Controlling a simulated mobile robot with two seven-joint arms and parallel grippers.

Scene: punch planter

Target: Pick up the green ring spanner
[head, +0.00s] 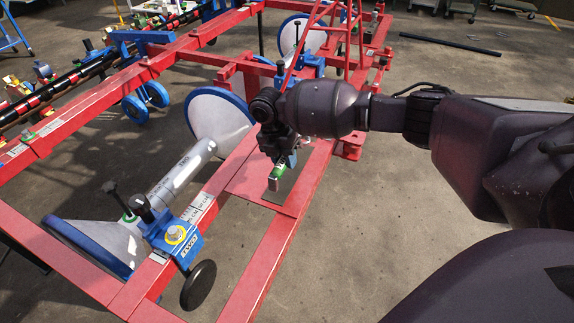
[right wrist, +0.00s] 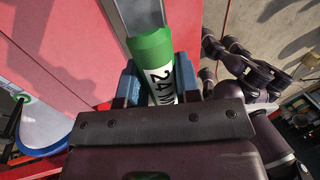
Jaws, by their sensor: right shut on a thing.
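The green ring spanner (right wrist: 152,50) shows in the right wrist view, with a green grip, a white label reading "24" and a grey metal shaft above it. My right gripper (right wrist: 160,85) is shut on the green grip, with one finger on each side. In the head view the right gripper (head: 278,150) is over the red frame's flat plate, and the green spanner (head: 279,171) shows just below it. Whether the spanner touches the plate is unclear. The spanner's far end is hidden. My left gripper is not in view.
A red steel frame (head: 262,238) fills the left and middle. It carries a grey tube with blue-rimmed discs (head: 219,113) and a blue clamp (head: 172,236) with a black handwheel (head: 198,284).

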